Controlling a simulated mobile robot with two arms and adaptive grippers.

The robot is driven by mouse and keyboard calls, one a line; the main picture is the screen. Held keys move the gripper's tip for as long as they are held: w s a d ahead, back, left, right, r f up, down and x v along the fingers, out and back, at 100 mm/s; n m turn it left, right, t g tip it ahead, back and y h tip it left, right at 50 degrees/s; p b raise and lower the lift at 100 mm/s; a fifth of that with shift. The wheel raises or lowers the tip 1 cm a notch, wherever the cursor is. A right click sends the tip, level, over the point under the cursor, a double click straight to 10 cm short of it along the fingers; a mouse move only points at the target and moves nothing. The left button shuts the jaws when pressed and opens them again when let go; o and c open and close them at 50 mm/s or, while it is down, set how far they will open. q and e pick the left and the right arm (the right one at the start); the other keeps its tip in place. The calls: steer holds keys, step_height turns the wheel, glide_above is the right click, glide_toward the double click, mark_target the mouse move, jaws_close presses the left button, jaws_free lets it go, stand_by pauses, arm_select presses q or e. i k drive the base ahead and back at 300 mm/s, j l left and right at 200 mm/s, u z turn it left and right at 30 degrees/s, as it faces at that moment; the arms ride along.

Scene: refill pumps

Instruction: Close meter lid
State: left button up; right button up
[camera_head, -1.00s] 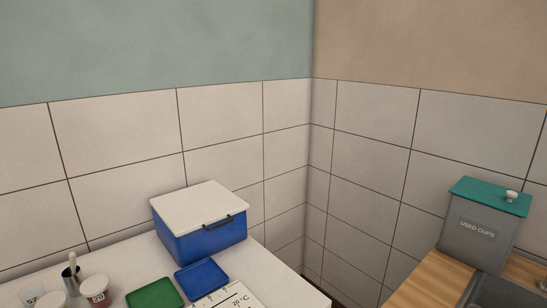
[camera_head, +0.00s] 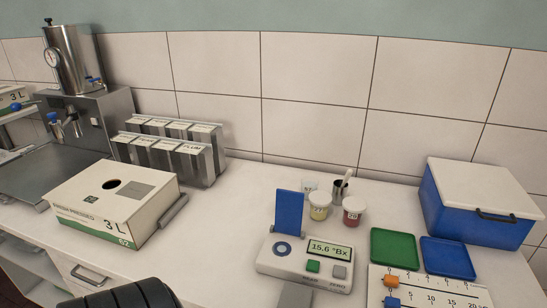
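The meter (camera_head: 275,262) is a white device on the white counter, with a display reading 15.6 °Bx and a green and a grey button. Its blue lid (camera_head: 289,212) stands upright at the back left of the meter, so it is open. A round blue-ringed well (camera_head: 282,248) on the meter's top is uncovered. Neither gripper shows in the head view. A dark ribbed part at the bottom left edge looks like part of my arm.
Two small cups, yellow-filled (camera_head: 319,212) and red-filled (camera_head: 352,219), stand behind the meter near a metal holder (camera_head: 340,190). Green (camera_head: 393,250) and blue (camera_head: 447,258) trays and a blue cooler (camera_head: 476,218) are right. A 3 L box (camera_head: 105,210) is left.

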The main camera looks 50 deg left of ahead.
mark_target(289, 204)
steer(key=u, duration=1.45)
